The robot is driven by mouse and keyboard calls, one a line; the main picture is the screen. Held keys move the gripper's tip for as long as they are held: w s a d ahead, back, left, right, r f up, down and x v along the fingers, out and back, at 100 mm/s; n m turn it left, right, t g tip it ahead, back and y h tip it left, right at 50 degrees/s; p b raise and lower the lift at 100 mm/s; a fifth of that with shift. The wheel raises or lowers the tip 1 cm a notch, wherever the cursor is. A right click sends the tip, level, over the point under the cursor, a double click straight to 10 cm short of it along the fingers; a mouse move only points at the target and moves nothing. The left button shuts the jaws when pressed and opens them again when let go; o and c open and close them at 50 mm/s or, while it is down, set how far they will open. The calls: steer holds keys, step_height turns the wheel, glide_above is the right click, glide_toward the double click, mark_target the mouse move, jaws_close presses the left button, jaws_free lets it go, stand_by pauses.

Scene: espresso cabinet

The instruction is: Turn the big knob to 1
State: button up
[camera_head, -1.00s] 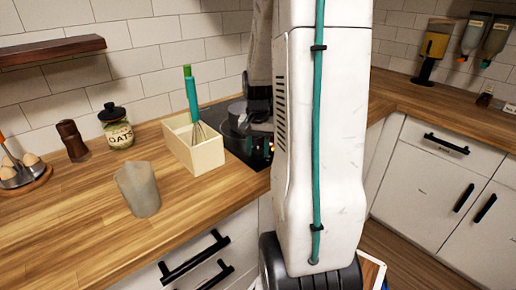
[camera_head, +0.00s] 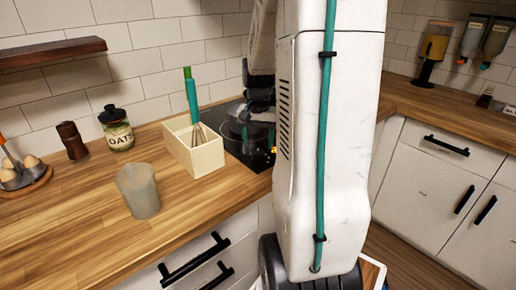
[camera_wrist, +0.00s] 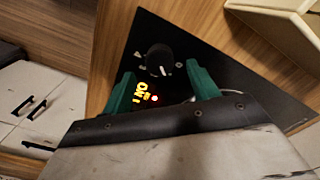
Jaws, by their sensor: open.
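In the wrist view, a round black knob (camera_wrist: 159,57) stands on the black cooktop panel (camera_wrist: 205,58), with small pale marks around it. My gripper (camera_wrist: 160,73) has two green fingers set wide apart, open and empty. The knob shows just beyond the fingertips, between them in the picture; no contact is seen. Lit orange characters (camera_wrist: 146,93) and a red light show between the fingers, upside down or tilted. The knob's pointer setting is too small to read.
A grey cup (camera_head: 138,190), an oat jar (camera_head: 116,128) and a brown mill (camera_head: 73,141) stand farther left. The front counter is clear.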

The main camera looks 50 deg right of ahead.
mark_target(258, 152)
step_height(258, 152, up, 4)
steer(key=shift+r, duration=0.1)
stand_by(0.7)
